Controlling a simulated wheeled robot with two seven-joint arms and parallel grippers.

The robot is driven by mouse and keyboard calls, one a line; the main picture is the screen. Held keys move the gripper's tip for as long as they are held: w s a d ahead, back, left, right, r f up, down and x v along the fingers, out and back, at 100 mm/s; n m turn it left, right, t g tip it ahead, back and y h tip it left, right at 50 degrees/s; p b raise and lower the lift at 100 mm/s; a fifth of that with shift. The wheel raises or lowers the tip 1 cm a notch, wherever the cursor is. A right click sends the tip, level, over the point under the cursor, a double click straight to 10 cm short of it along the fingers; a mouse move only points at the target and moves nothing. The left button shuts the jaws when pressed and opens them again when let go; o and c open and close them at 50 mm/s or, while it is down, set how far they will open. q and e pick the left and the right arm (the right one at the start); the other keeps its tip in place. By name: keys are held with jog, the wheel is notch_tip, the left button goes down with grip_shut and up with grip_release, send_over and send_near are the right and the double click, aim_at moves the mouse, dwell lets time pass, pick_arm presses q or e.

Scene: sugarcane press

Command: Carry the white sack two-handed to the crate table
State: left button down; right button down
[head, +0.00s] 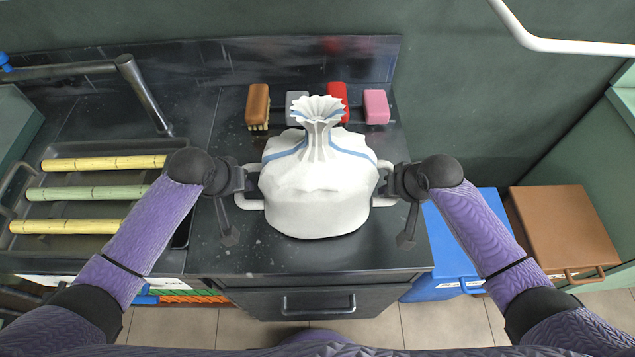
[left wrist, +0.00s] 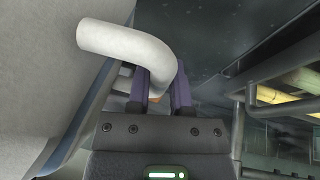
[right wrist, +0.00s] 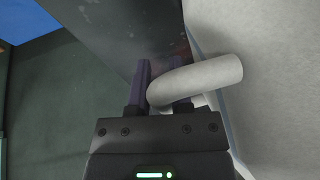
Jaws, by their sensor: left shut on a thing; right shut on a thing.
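The white sack (head: 318,190), with a blue stripe and a gathered top, stands upright over the dark counter in the head view. I cannot tell whether its bottom touches the counter. My left gripper (head: 248,186) is shut on the sack's left handle, a white loop (left wrist: 130,42) that fills the left wrist view's middle. My right gripper (head: 388,184) is shut on the right handle (right wrist: 205,80), seen between the fingers in the right wrist view. The crate table cannot be made out in these views.
Behind the sack lie a brown brush (head: 257,105), a grey block (head: 296,104), a red block (head: 337,97) and a pink block (head: 376,106). A sink (head: 90,215) with cane pieces is left. A blue bin (head: 455,255) and brown bin (head: 565,225) stand right.

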pick_arm(q)
jog(key=shift+r, duration=0.1)
